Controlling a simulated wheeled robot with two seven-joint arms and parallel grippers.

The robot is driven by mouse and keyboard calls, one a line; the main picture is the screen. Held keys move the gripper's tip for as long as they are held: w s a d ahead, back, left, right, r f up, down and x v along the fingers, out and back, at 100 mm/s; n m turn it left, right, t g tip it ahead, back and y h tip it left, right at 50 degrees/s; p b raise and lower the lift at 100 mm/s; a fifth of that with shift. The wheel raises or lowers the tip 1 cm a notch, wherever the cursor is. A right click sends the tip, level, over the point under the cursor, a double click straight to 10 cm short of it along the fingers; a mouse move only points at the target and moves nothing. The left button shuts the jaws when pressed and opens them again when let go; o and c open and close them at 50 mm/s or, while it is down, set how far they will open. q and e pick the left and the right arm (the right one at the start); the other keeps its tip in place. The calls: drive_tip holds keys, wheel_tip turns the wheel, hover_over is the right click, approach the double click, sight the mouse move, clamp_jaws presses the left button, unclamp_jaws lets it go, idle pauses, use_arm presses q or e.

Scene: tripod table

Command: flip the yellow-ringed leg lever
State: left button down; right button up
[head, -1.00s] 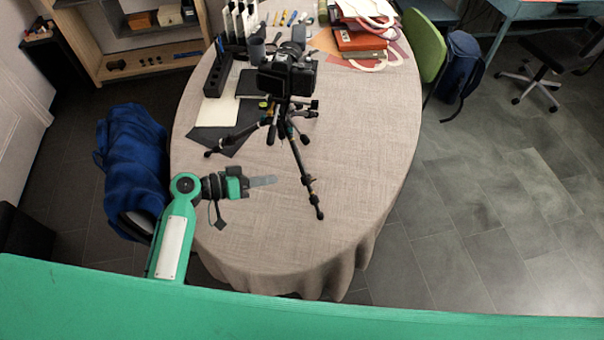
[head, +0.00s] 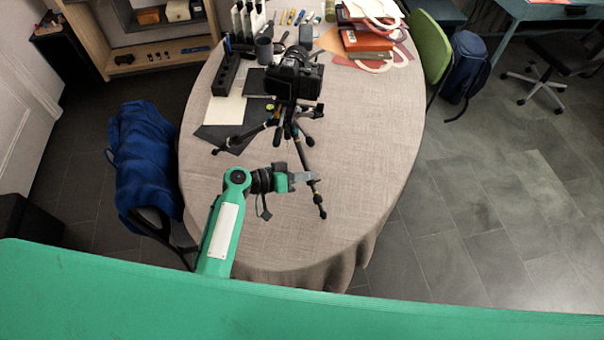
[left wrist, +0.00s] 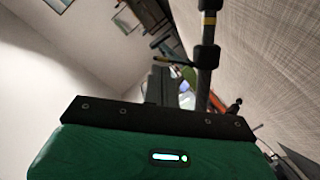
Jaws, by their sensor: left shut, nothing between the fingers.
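A black tripod with a camera (head: 294,80) on top stands on the oval table. Its front leg (head: 319,200) reaches toward the near side of the table. In the left wrist view this leg (left wrist: 204,82) runs upright, with a yellow ring (left wrist: 210,17) near the top and a black clamp (left wrist: 207,55) below it. The lever itself is too small to make out. My left gripper (head: 307,177) is shut and empty, its fingertips beside or overlapping the front leg; I cannot tell whether they touch. Its fingers (left wrist: 160,86) show left of the leg in the wrist view. My right gripper is out of view.
The cloth-covered table (head: 225,180) is clear around the front leg. Dark and pale sheets (head: 224,111), a black holder (head: 225,74) and a mug (head: 264,50) lie behind and left.

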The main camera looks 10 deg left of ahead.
use_arm(q)
drive_tip(key=shift+s+f+b, duration=0.1)
drive_tip(key=shift+s+b, duration=0.05)
drive_tip(key=shift+b, duration=0.5)
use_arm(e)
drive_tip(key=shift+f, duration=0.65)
use_arm(q)
drive_tip(key=shift+m, duration=0.3)
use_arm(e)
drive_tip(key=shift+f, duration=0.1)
